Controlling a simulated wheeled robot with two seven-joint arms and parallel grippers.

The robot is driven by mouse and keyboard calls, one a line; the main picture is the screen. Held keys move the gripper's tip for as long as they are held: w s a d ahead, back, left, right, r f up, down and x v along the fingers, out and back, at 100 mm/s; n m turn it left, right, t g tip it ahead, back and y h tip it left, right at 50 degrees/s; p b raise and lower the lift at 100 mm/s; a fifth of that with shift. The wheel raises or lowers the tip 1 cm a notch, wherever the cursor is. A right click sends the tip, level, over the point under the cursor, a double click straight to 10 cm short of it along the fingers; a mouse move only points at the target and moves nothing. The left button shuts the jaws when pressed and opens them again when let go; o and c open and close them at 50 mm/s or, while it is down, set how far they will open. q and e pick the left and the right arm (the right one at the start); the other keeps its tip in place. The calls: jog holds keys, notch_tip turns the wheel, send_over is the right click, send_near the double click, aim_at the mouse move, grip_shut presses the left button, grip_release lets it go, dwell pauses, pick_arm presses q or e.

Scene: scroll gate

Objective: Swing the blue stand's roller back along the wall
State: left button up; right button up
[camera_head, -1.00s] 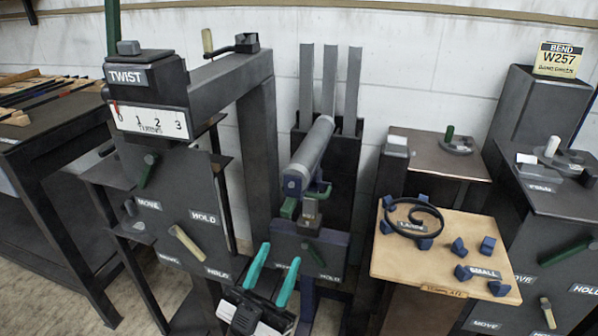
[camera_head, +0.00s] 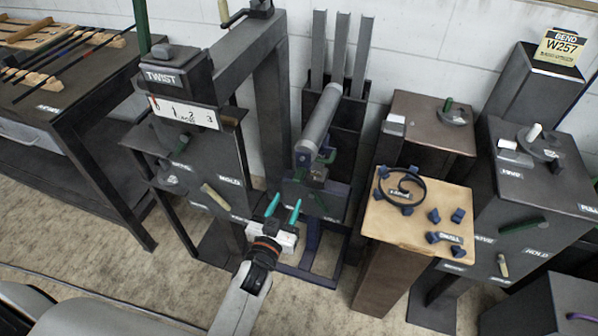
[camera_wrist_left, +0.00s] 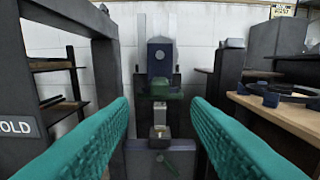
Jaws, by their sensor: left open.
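The blue stand (camera_head: 313,198) is a dark blue post with a wide block on top, near the wall. Its roller (camera_head: 320,118), a long grey cylinder, points from the stand back toward the wall. In the left wrist view, the dark blue end bracket (camera_wrist_left: 160,52) faces me, with a green piece (camera_wrist_left: 160,88) beneath it. A small metal block (camera_wrist_left: 159,117) stands below that, centred between my fingers but farther off. My left gripper (camera_head: 284,208) is open and empty, its teal fingers in front of the stand, apart from it. My right gripper is not in view.
The TWIST machine (camera_head: 178,75) with its frame stands close on the left. The wooden template table (camera_head: 390,220) with a black scroll and blue pegs is close on the right. Upright grey bars in a rack (camera_head: 338,50) stand behind the roller. Floor is free in front.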

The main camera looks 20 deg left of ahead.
aim_at(295, 182)
pick_arm(q)
jog(key=w, duration=1)
jog(key=shift+d, duration=0.2)
grip_shut()
jog(key=shift+a+r, duration=0.2)
jog(key=a+m+h+p, duration=0.2)
jog(key=a+h, duration=0.1)
jog(key=w+a+m+h+p, duration=0.1)
jog(key=shift+a+f+g+h, duration=0.1)
jog(key=shift+a+g+h, duration=0.2)
jog(key=shift+a+g, duration=0.1)
